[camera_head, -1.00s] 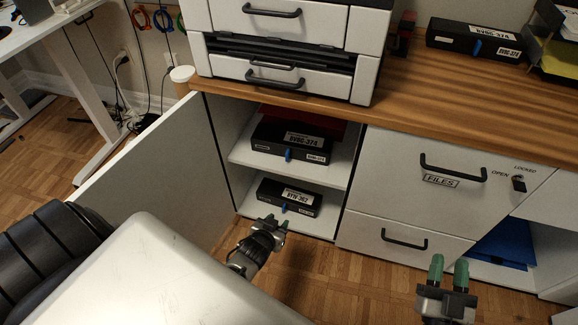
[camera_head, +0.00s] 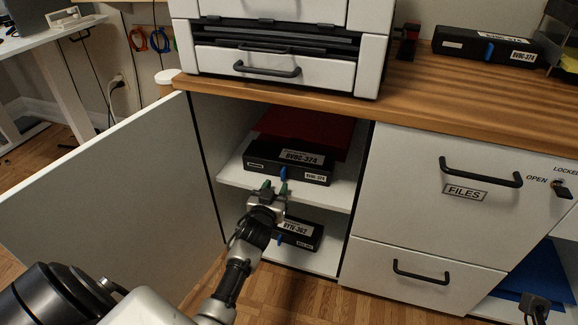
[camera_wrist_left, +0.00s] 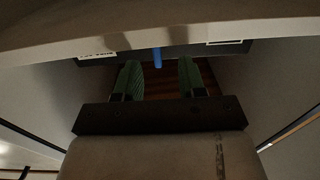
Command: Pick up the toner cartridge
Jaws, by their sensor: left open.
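A black toner cartridge (camera_head: 287,162) with a blue tab and white labels lies on the upper cabinet shelf. A similar one (camera_head: 298,236) is on the lower level, partly hidden by my left gripper. A third (camera_head: 487,46) lies on the countertop. My left gripper (camera_head: 275,188) is open with nothing between its green fingertips, in front of the upper shelf's edge. In the left wrist view, its fingers (camera_wrist_left: 160,80) point toward a dark cartridge face (camera_wrist_left: 185,50) with a blue tab; which cartridge is unclear. My right gripper (camera_head: 535,305) is partly cut off at bottom right.
The cabinet door (camera_head: 100,190) stands open at left. The upper shelf (camera_head: 235,178) divides the cabinet, with a red item (camera_head: 325,130) behind the upper cartridge. A printer (camera_head: 280,50) stands on the wooden counter (camera_head: 420,108). Closed file drawers (camera_head: 420,210) are to the right.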

